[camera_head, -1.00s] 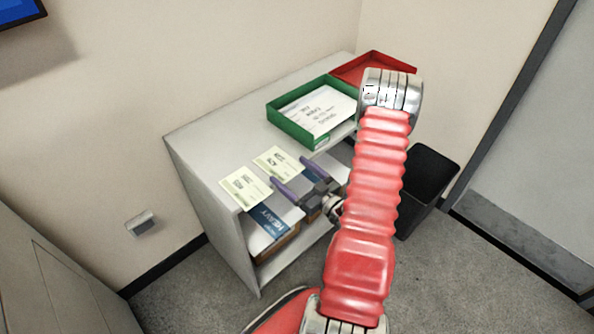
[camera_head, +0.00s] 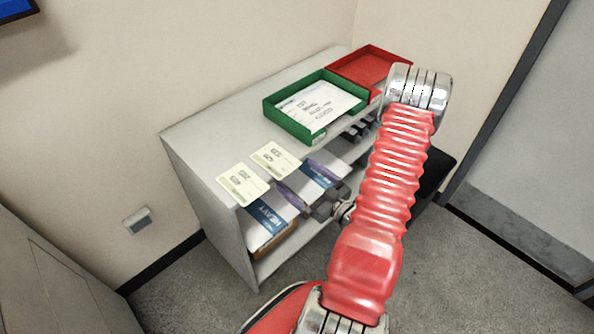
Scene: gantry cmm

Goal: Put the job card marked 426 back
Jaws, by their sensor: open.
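Two pale yellow-green cards lie on the front edge of the grey shelf unit's top: a left card (camera_head: 242,184) and a right card (camera_head: 276,158). Their print is too small to read surely, so I cannot tell which one is marked 426. My gripper (camera_head: 296,173) is open, with its purple fingers spread at the unit's front edge, close to the near edge of the right card. No card shows clearly between the fingers. I cannot tell whether a finger touches the card.
The shelf unit (camera_head: 200,135) carries a green tray (camera_head: 285,122) with white paper in it and a red tray (camera_head: 375,60) that looks empty. Blue-and-white items, one lettered HEAVY (camera_head: 264,222), sit on the shelf below. A black bin (camera_head: 437,175) stands at right, partly behind my arm.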

